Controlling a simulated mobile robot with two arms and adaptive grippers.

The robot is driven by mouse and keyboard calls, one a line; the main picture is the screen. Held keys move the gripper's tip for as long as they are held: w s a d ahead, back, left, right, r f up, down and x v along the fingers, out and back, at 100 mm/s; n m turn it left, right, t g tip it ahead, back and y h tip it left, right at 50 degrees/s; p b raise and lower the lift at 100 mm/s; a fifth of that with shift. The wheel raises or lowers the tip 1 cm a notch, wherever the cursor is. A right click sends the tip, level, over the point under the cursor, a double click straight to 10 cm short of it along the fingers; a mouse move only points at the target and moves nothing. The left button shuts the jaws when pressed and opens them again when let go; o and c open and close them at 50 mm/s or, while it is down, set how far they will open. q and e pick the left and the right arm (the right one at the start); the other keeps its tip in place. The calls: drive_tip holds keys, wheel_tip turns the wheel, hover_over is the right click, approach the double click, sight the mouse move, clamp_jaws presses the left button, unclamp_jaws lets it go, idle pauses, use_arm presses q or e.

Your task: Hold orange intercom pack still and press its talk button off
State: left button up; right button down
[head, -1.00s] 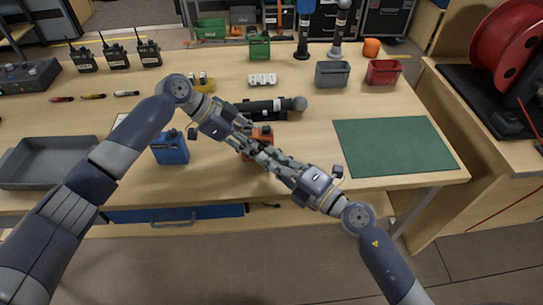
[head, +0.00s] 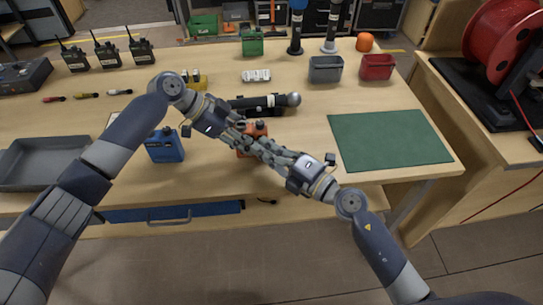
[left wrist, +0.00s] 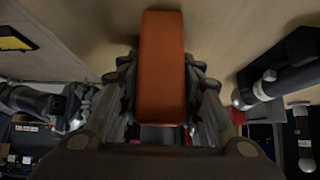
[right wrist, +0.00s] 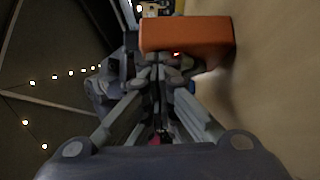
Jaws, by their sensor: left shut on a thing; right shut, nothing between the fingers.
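The orange intercom pack (head: 246,146) stands near the front edge of the bench, partly hidden by my grippers in the head view. My left gripper (head: 241,136) is shut on it; in the left wrist view the orange pack (left wrist: 161,65) sits between the fingers. My right gripper (head: 268,149) is shut and empty, its fingertips right at the pack's near face. In the right wrist view the orange pack (right wrist: 188,34) is just beyond the closed fingertips (right wrist: 160,62), and a small red light shows on it. The talk button itself is hidden or too small to tell.
A blue pack (head: 164,146) stands left of the orange one, a yellow pack (head: 198,80) and a green pack (head: 252,44) behind. A black cylindrical device (head: 262,105) lies just behind. A green mat (head: 390,139) lies clear at right. A grey tray (head: 42,162) is at left.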

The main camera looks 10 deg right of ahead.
drive_tip(key=s, duration=0.4)
drive_tip(key=shift+s+d+f, duration=0.2)
drive_tip(key=shift+s+d, duration=0.05)
drive_tip(key=shift+s, duration=0.1)
drive_tip(key=v, duration=0.9)
drive_tip(key=shift+s, duration=0.15)
idle(0.9)
drive_tip(key=a+n+t+y, duration=0.1)
drive_tip(key=a+n+t, duration=0.2)
drive_tip(key=a+n, duration=0.4)
drive_tip(key=shift+m, duration=0.7)
drive_tip(key=shift+w+a+f, duration=0.1)
drive_tip(key=shift+w+a, duration=0.1)
drive_tip(key=shift+w, duration=2.1)
drive_tip(key=shift+w+a+f, duration=0.1)
drive_tip(key=shift+w+a, duration=0.1)
drive_tip(key=shift+w, duration=2.15)
drive_tip(key=shift+w, duration=0.25)
drive_tip(key=shift+w+d+r, duration=0.1)
drive_tip(key=shift+w+d, duration=0.05)
